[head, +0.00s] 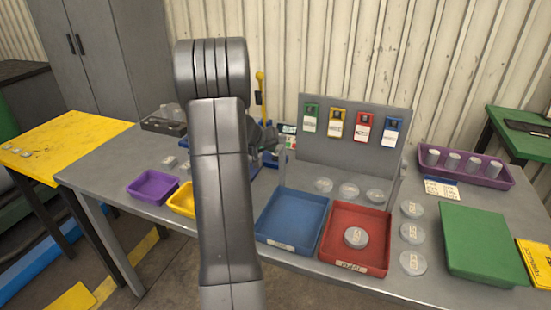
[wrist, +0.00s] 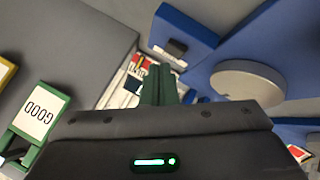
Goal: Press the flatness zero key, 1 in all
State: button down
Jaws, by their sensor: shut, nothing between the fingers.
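My gripper (wrist: 158,72) shows in the wrist view with its two dark green fingers together and nothing between them. Its tips are in front of a small white panel (wrist: 118,88) with red, yellow and dark blue patches. The fingers cover part of that panel, and I cannot read which patch is the flatness zero key or tell whether the tips touch it. In the head view a small display unit (head: 288,129) stands beside the blue gauge stand (head: 284,157). My gripper (head: 264,136) is just left of it, partly hidden by my arm.
In the wrist view a grey disc (wrist: 248,82) on blue parts lies right of the fingers, and a green GOOD tag (wrist: 36,116) hangs at left. In the head view a grey tag board (head: 350,150), a blue tray (head: 292,220) and a red tray (head: 341,264) stand to the right.

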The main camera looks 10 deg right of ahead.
aim_at(274, 161)
jog(key=shift+f, duration=0.15)
jog(key=shift+f+b, duration=0.3)
jog(key=shift+b, duration=0.5)
jog(key=shift+f+b, duration=0.4)
jog(key=shift+b, duration=0.3)
dwell(0.6)
jog(key=shift+r, duration=0.1)
jog(key=shift+r+p, duration=0.3)
jog(key=shift+r, duration=0.4)
jog(key=shift+r, duration=0.1)
notch_tip(274, 161, up, 5)
jog(key=p, duration=0.2)
jog(key=shift+p, duration=0.35)
dwell(0.5)
